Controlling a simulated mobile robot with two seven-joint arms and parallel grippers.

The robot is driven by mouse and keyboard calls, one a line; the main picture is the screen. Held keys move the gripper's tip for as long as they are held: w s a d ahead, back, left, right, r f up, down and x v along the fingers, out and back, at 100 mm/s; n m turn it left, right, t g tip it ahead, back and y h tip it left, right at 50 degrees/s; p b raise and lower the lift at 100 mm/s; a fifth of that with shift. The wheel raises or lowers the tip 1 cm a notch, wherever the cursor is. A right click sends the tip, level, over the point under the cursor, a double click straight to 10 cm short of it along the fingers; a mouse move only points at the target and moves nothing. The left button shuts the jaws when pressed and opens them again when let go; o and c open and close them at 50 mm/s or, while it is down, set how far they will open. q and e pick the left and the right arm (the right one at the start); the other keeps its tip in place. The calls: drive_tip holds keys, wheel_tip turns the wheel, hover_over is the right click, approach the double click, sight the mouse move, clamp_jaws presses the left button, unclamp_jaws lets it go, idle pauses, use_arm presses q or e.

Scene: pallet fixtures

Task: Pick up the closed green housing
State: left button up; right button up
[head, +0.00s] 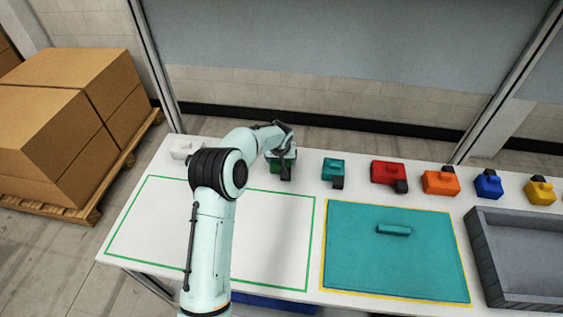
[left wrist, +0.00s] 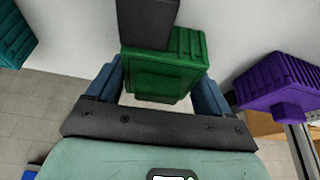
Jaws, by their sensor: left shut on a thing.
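The green housing (head: 276,167) stands in the back row on the white table, partly hidden by my arm in the head view. In the left wrist view the green housing (left wrist: 165,75) is a ribbed green block with a black block on its far side. My left gripper (head: 283,153) is over it in the head view. In the left wrist view the blue fingers of my left gripper (left wrist: 158,86) are on either side of the green housing, shut on it. Whether the housing is clear of the table is hard to tell. My right gripper is not in view.
To the right stand a teal housing (head: 333,168), a red one (head: 386,172), an orange one (head: 440,182) and others. A purple housing (left wrist: 280,84) is close by in the wrist view. A teal mat (head: 360,265) and grey tray (head: 525,240) lie in front.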

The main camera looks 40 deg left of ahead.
use_arm(q)
wheel_tip(320, 180, up, 20)
drive_tip(key=p, duration=0.2)
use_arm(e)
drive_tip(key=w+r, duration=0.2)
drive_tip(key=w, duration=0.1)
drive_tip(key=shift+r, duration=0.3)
use_arm(q)
drive_tip(key=shift+d, duration=0.1)
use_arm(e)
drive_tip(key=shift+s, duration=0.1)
